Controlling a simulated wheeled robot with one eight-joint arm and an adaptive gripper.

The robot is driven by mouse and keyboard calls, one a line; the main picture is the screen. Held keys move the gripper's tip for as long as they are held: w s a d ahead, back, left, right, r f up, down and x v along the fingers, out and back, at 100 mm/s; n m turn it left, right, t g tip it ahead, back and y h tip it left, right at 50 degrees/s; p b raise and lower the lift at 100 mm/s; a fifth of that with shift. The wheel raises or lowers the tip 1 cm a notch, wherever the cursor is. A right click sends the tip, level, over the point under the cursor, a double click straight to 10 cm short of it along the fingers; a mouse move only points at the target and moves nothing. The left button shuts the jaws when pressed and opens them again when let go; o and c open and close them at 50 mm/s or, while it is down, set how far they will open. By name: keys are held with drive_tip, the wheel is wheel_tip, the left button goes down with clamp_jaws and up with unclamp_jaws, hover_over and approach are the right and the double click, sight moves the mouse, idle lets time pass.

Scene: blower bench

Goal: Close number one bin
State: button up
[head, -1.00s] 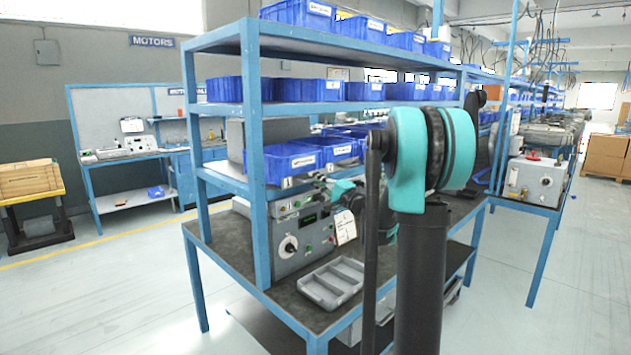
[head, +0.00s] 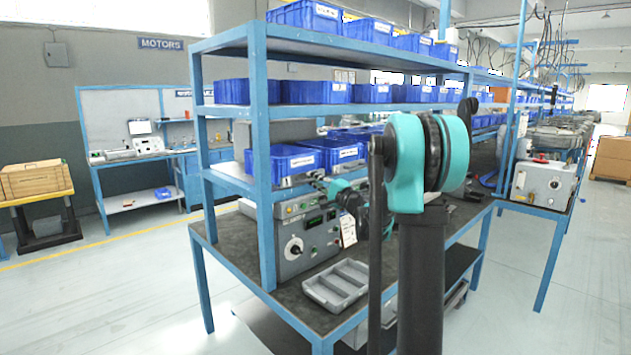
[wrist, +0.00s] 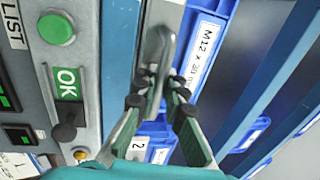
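The front blue bin (head: 284,164), at the left end of the lower shelf, stands beside a second blue bin (head: 338,155) to its right. In the wrist view a blue bin labelled "M12 x 30" (wrist: 207,50) fills the upper middle, and a shelf tag "2" (wrist: 138,148) shows low down. My gripper (head: 316,178) is at the shelf's front edge below the front bin. In the wrist view my gripper (wrist: 162,80) has its fingertips close together at a grey metal piece (wrist: 156,45). Whether they grip it is unclear.
A control panel with a green button (wrist: 57,27) is close beside the gripper, under the shelf. The blue shelf rail (wrist: 118,50) runs past the fingers. A grey divided tray (head: 337,285) lies on the bench.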

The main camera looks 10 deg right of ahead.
drive_tip(key=shift+o, duration=0.6)
drive_tip(key=shift+w+a, duration=0.1)
drive_tip(key=shift+w, duration=0.05)
drive_tip(key=v, duration=1.2)
drive_tip(key=shift+f, duration=0.1)
